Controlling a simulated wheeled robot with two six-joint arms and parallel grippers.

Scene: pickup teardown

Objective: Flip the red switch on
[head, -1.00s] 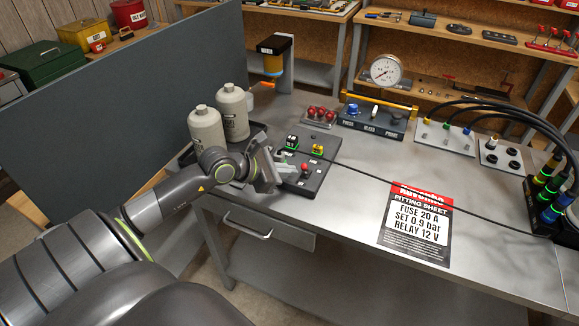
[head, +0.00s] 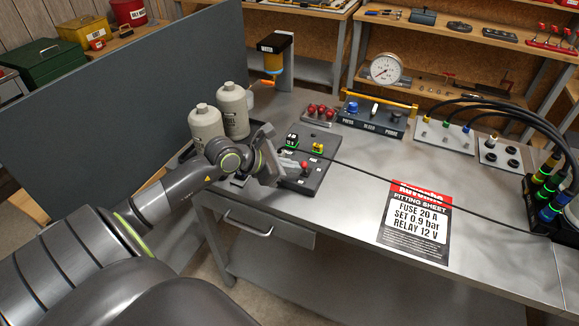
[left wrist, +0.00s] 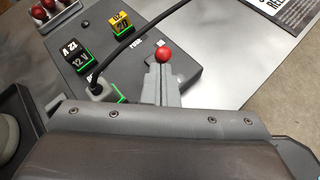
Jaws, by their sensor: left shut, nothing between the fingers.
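The red switch has a round red knob (head: 306,164) at the front of a dark panel (head: 318,177) on the bench. In the left wrist view the knob (left wrist: 164,54) shows just beyond the fingertips. My left gripper (head: 290,176) is at the panel's near left edge, close to the knob. In the left wrist view its fingers (left wrist: 165,80) are together and empty, pointing at the knob. I cannot tell whether they touch it. The switch's base and lever are hidden behind the fingers. My right gripper is not in view.
On the panel are a black relay block (head: 292,140) and a yellow fuse block (head: 317,148). A black cable (head: 375,174) crosses the bench from the panel. Two pale canisters (head: 206,128) stand behind my left arm. A fitting sheet (head: 416,222) lies right of the panel.

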